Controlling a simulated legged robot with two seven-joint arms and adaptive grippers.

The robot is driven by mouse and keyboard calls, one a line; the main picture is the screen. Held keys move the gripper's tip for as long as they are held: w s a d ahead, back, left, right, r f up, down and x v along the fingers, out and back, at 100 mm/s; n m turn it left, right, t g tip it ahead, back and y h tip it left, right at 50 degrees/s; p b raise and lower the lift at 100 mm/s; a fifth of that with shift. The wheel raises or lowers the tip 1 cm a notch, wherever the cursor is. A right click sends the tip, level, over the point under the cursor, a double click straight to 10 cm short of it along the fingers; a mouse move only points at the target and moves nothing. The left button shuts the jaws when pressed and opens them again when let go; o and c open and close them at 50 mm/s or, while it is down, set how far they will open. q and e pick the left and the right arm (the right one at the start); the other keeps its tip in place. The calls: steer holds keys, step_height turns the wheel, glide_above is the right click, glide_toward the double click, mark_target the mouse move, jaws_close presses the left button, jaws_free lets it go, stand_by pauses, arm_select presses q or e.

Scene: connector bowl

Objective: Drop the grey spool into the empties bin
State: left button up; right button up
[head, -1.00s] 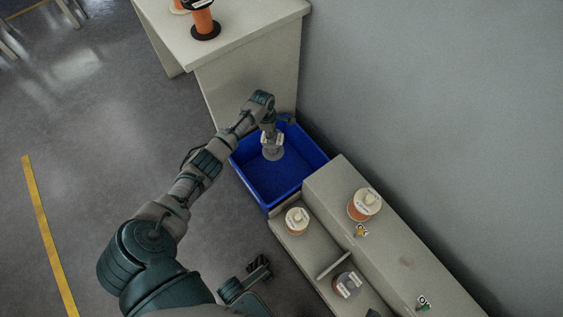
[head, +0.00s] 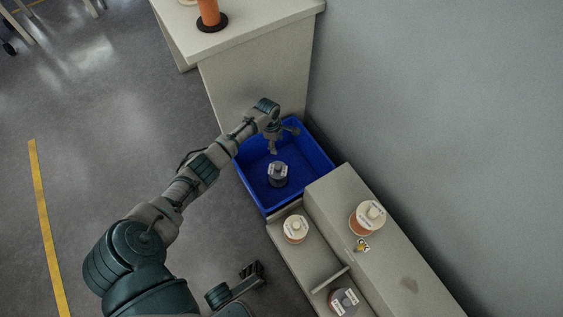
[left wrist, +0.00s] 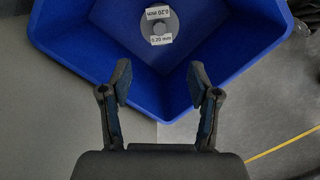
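The grey spool (head: 278,174) rests on the floor of the blue bin (head: 312,196). In the left wrist view the spool (left wrist: 173,27) shows its round grey flange and white labels reading 0.20 mm, and the bin (left wrist: 245,50) surrounds it. My left gripper (head: 273,150) is above the bin, apart from the spool. In the left wrist view its two fingers (left wrist: 160,85) are spread wide with nothing between them. My right gripper (head: 252,270) is low in the head view, away from the bin, and its fingers are too small to judge.
A pale bench (head: 255,45) with an orange spool (head: 210,14) stands behind the bin. A stepped shelf (head: 345,205) beside the bin holds a copper-coloured spool (head: 367,218), another white-topped spool (head: 295,228) and a dark labelled spool (head: 343,301). A grey wall (head: 450,120) rises at right.

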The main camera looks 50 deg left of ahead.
arm_select(q)
steer(key=shift+a, duration=0.1)
step_height(320, 180, up, 12)
steer(key=a, duration=0.1)
steer(key=shift+s+f, duration=0.2)
steer(key=shift+s, duration=0.2)
steer(key=shift+a, duration=0.1)
